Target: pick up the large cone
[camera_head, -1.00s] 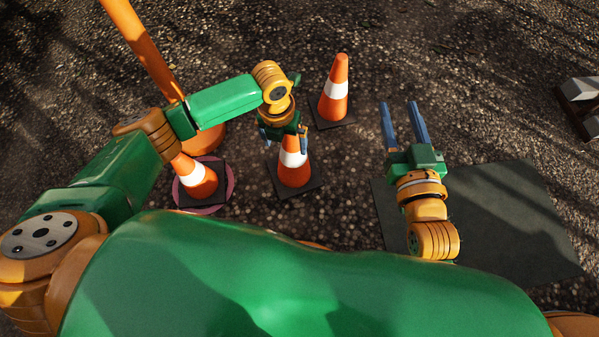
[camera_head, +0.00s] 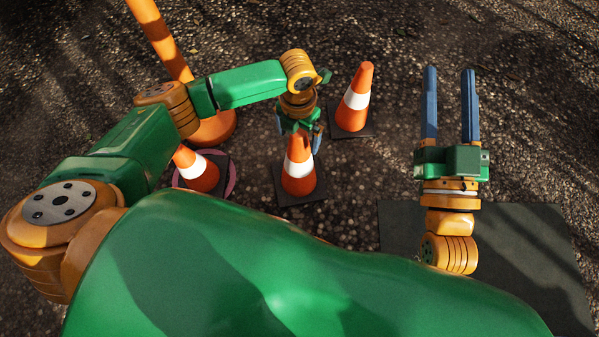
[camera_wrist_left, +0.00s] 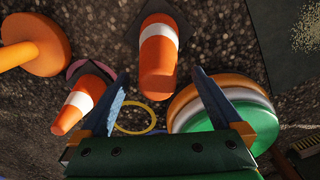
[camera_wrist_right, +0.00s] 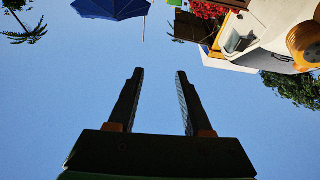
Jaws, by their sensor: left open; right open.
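Three orange-and-white cones stand on dark square bases. The middle cone (camera_head: 299,175) is directly below my left gripper (camera_head: 299,130); the far cone (camera_head: 354,98) stands behind and to the right, and the near-left cone (camera_head: 199,174) is on a pink disc (camera_head: 231,181). I cannot tell clearly which is largest. In the left wrist view the middle cone (camera_wrist_left: 158,55) points its tip toward the gap between the open fingers (camera_wrist_left: 158,82); nothing is held. My right gripper (camera_head: 449,75) is open and empty, raised to the right; its wrist view shows sky between the fingers (camera_wrist_right: 155,75).
An orange pole with a round base (camera_head: 214,127) stands left behind the near-left cone. A dark mat (camera_head: 530,240) lies at the right. A yellow ring (camera_wrist_left: 137,130) shows in the left wrist view. Open gravel lies beyond the far cone.

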